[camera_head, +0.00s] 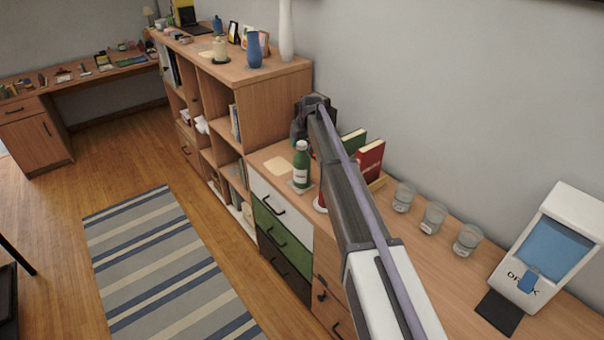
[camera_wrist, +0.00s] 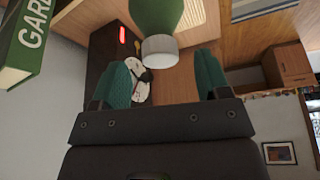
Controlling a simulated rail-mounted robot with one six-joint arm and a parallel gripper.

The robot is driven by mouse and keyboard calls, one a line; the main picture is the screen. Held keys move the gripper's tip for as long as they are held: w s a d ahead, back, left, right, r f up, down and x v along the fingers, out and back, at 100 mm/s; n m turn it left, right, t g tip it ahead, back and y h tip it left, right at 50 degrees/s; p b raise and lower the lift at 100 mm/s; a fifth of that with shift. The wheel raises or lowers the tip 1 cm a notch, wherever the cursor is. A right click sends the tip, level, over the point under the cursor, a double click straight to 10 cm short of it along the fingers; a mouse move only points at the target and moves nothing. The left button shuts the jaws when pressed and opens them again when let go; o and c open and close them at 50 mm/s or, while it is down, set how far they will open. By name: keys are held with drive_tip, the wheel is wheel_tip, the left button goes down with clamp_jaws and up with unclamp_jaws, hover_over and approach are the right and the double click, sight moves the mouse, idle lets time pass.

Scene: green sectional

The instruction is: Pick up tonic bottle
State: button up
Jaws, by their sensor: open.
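The tonic bottle (camera_head: 301,169) is green with a white cap and stands upright on a small grey mat on the wooden counter, left of my arm. My gripper (camera_wrist: 164,82) is open, its two teal fingers apart. In the wrist view, which looks upside down, the bottle (camera_wrist: 157,14) enters from the top, and its white cap lies near the gap between the fingers. No contact is visible. In the head view my wrist is behind and above the bottle, and the fingers are hard to make out. The bottle's lower part is out of the wrist view.
A red book (camera_head: 369,161) and a green book (camera_head: 353,142) stand right of my arm. Several clear glasses, including this one (camera_head: 433,217), line the wall side. A white dispenser (camera_head: 548,245) stands at the right. A taller shelf (camera_head: 278,92) rises just left of the bottle.

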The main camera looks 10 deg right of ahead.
sight(302, 144)
drive_tip(key=b+x, duration=0.3)
drive_tip(key=x, duration=0.1)
drive_tip(key=shift+w+f, duration=0.1)
drive_tip(key=shift+f, duration=0.15)
drive_tip(key=shift+r, duration=0.2)
clamp_jaws()
